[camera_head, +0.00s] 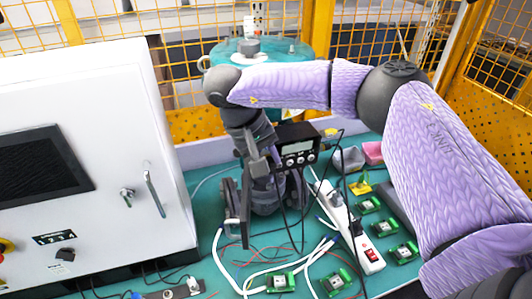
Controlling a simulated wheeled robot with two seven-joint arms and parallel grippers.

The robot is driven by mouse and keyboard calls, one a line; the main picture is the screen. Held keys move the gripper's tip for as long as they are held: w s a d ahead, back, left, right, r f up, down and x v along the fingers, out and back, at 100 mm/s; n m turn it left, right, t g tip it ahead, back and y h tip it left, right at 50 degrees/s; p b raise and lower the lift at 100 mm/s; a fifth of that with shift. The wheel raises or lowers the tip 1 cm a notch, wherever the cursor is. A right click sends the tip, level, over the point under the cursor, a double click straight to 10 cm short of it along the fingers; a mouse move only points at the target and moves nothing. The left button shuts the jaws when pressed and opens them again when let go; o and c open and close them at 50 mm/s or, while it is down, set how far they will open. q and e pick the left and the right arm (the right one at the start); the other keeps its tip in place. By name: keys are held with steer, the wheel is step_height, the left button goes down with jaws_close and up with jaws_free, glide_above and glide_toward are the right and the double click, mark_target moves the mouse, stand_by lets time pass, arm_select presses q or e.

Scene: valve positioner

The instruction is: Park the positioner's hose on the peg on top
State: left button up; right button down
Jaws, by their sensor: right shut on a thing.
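The positioner (297,150) is a dark box with a small display and several round buttons, standing on a dark valve body above the green table. My right gripper (258,165) reaches down at the positioner's left side, with my arm crossing above and behind it. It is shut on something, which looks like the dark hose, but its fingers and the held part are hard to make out. Thin black lines (302,225) hang below the positioner, and I cannot tell which is the hose. The peg on top is not clearly visible. My left gripper is not in view.
A white control cabinet (165,130) stands on the left. A white power strip (366,250) with a red switch lies right of the valve. Several green circuit boards (403,253) and loose cables cover the green table (205,215). A teal drum (290,50) and yellow mesh fence stand behind.

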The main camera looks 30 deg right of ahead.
steer(key=shift+s, duration=0.15)
steer(key=shift+s, duration=0.25)
steer(key=shift+s+a, duration=0.1)
steer(key=shift+s, duration=0.05)
steer(key=s+p, duration=0.1)
steer(key=s, duration=0.1)
steer(key=s+a+p, duration=0.1)
steer(key=shift+s, duration=0.4)
stand_by(0.5)
